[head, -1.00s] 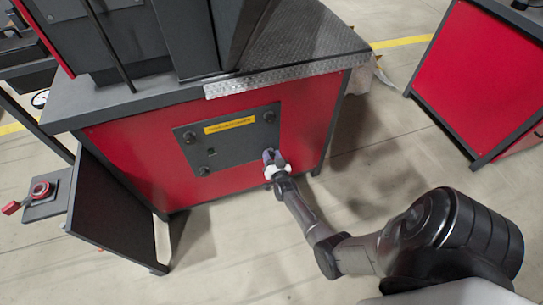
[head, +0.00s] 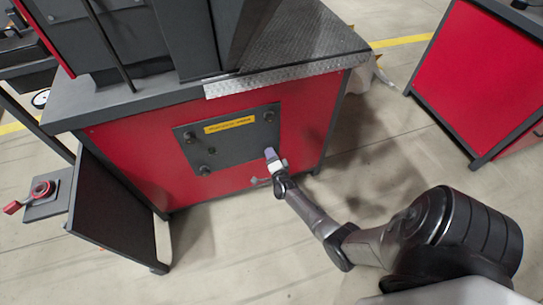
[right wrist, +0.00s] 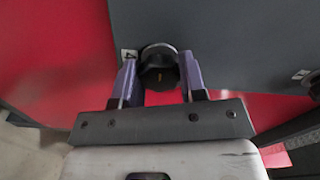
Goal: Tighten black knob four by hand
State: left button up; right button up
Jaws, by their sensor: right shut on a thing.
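Black knob four (right wrist: 159,68) shows in the right wrist view at a corner of the dark panel, beside a small white label with a 4 (right wrist: 129,55). My right gripper (right wrist: 158,78) has its two purple fingers on either side of the knob and is shut on it. In the head view my right gripper (head: 271,155) is at the lower right corner of the grey panel (head: 232,147) and hides the knob. My left gripper is not in view.
Other black knobs sit at the panel's upper left (head: 188,137), upper right (head: 268,116) and lower left (head: 204,170). A yellow label (head: 229,124) runs along its top. An open door (head: 112,210) stands out at the left.

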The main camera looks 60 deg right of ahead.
jog(key=m+b, duration=0.1)
jog(key=m, duration=0.4)
dwell(0.4)
jog(key=shift+m, duration=0.3)
jog(key=o, duration=0.9)
jog(key=p+v, duration=0.5)
jog(key=v, duration=0.9)
